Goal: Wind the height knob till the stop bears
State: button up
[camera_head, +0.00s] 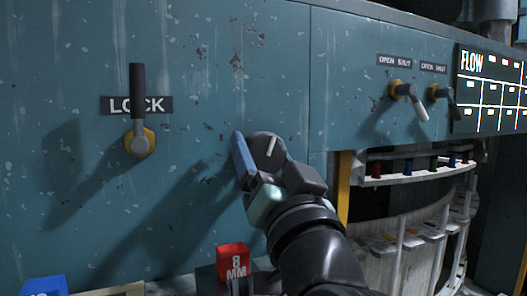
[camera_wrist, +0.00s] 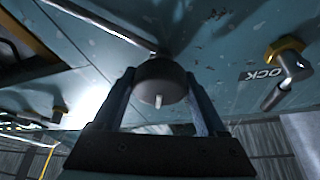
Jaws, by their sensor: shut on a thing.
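The height knob (camera_head: 268,150) is a dark grey round knob with a pale pointer line, set on the blue-green panel. In the head view the pointer line leans slightly right of upright. My gripper (camera_head: 250,165) reaches it from below right, with one blue finger along the knob's left side. In the wrist view the knob (camera_wrist: 160,83) sits between both fingers, and my gripper (camera_wrist: 160,105) is shut on it. The stop cannot be made out in either view.
A lever marked LOCK (camera_head: 138,110) stands upright left of the knob. Two small levers (camera_head: 408,98) sit on the panel at right beside a FLOW board (camera_head: 490,88). A red 8 MM block (camera_head: 233,263) stands below the knob. A shelved rack (camera_head: 410,180) is at lower right.

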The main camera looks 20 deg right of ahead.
jog(key=shift+m+g+h+p, duration=0.55)
jog(key=shift+m+h, duration=0.65)
jog(key=shift+m, duration=1.3)
jog(key=o, duration=1.3)
jog(key=b+v, duration=1.1)
jog(key=v, duration=0.2)
jog(key=shift+b, duration=0.35)
